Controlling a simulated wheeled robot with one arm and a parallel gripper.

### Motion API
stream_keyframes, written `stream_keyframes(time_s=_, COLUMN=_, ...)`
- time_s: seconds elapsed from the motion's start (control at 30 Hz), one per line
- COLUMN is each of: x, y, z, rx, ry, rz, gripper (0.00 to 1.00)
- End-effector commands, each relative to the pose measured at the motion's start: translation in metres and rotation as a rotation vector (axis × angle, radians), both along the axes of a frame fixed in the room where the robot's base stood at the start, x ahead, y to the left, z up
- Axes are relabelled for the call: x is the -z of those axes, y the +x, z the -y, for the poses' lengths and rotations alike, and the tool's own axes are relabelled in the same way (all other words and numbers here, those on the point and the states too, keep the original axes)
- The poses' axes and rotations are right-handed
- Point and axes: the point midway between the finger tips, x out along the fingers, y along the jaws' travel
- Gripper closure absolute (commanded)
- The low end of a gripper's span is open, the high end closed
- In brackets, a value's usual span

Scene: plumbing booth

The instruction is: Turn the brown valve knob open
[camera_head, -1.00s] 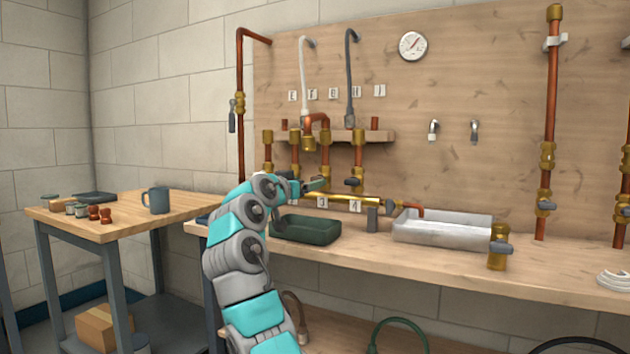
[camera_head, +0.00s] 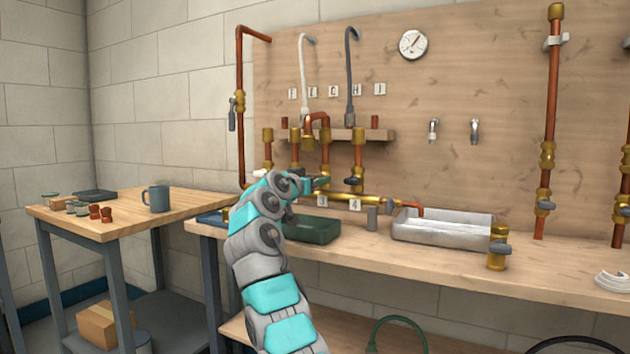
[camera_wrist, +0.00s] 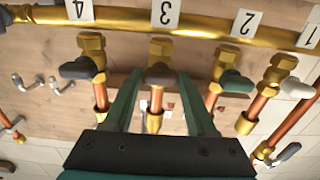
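The brown valve knob (camera_wrist: 160,73) sits on the brass valve under the label 3 in the wrist view, which appears upside down. My gripper (camera_wrist: 159,82) is open, with one dark green finger on each side of that knob's pipe. The knob lies around the fingertips, and I cannot tell whether they touch it. In the head view my gripper (camera_head: 318,182) is at the row of valves, and I cannot make out the brown knob there.
Neighbouring valves carry a dark grey knob (camera_wrist: 78,68), a dark green knob (camera_wrist: 236,81) and a white knob (camera_wrist: 297,88). A brass manifold (camera_wrist: 130,18) runs along them. A green tray (camera_head: 312,230) and a pale basin (camera_head: 445,230) stand on the bench.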

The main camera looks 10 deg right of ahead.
Motion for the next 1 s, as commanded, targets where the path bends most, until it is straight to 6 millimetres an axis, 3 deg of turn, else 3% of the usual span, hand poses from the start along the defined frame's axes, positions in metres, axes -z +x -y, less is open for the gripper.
stream_keyframes(time_s=0.07, x=-0.0001, y=-0.0001, z=-0.0001, rx=0.0, ry=0.0, rz=0.0, gripper=0.53)
stream_keyframes(time_s=0.47, x=-0.0002, y=-0.0001, z=-0.0001, rx=0.0, ry=0.0, rz=0.0, gripper=0.98)
stream_keyframes(time_s=1.0, x=0.0003, y=-0.0009, z=0.0012, rx=0.002, ry=-0.114, rz=-0.082, gripper=1.0)
